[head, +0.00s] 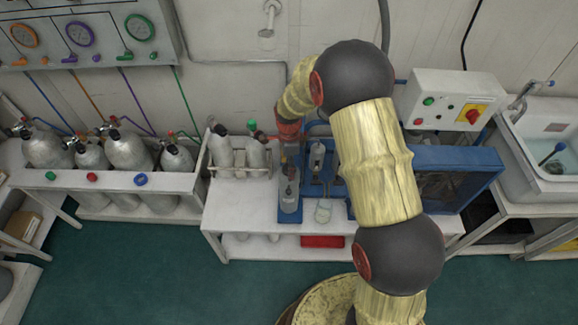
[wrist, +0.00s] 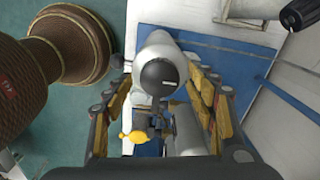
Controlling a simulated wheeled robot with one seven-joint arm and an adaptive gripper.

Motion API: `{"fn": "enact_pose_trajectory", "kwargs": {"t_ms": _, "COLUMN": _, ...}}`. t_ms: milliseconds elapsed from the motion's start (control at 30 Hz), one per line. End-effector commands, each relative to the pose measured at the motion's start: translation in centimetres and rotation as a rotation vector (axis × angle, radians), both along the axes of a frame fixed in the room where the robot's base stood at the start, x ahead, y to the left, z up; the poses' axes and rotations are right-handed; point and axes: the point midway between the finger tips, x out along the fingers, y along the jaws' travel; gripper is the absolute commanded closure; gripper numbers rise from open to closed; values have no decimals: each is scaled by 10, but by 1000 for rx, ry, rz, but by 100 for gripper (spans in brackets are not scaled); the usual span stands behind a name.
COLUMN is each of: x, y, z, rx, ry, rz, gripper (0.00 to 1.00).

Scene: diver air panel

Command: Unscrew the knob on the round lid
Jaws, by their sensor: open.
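In the wrist view, a dark round knob (wrist: 159,77) with a short white mark faces the camera on the end of a light grey rounded body (wrist: 157,48). I cannot clearly separate a lid from the knob. My gripper (wrist: 156,88) is open, with one finger left of the knob and one right of it. A gap shows between the knob and each finger, so it is not gripped. In the head view, my gripper (head: 288,142) is over the blue equipment on the white bench; its fingertips and the knob cannot be made out there.
A rack (head: 238,174) of cylinders is at left. A blue unit (head: 455,175) and a control box (head: 450,100) are at right. A small yellow fitting (wrist: 135,136) shows below the knob.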

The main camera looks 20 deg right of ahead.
Motion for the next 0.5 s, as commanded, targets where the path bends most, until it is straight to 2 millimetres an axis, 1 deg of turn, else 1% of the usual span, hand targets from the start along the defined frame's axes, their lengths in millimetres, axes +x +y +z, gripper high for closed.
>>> {"fn": "enact_pose_trajectory", "kwargs": {"t_ms": 67, "x": 0, "y": 0, "z": 0, "rx": 0, "ry": 0, "rz": 0, "gripper": 45}}
{"fn": "enact_pose_trajectory", "kwargs": {"t_ms": 500, "x": 0, "y": 0, "z": 0, "rx": 0, "ry": 0, "rz": 0, "gripper": 70}}
